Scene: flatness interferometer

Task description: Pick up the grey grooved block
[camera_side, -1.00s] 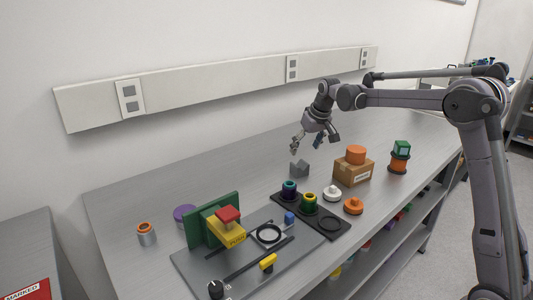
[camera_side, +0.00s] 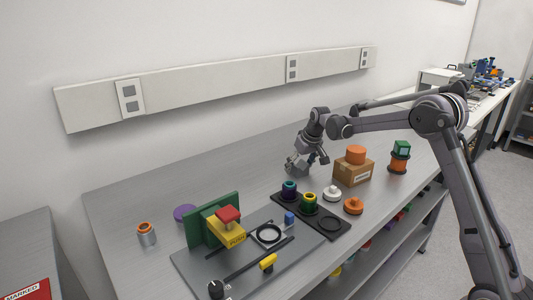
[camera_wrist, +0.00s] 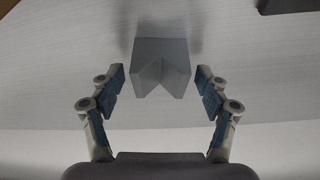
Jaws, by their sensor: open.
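The grey grooved block (camera_wrist: 162,66) stands on the bench, with its V-shaped groove facing my gripper in the wrist view. My gripper (camera_wrist: 160,84) is open, with one blue-padded finger on each side of the block. Gaps show between the block and both fingers. In the side view my gripper (camera_side: 299,168) is low over the bench and mostly hides the block.
A black tray (camera_side: 337,232) with coloured ringed parts lies close in front of my gripper. A cardboard box (camera_side: 352,174) with an orange part on top stands to the right. Bare bench (camera_side: 240,165) lies to the left.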

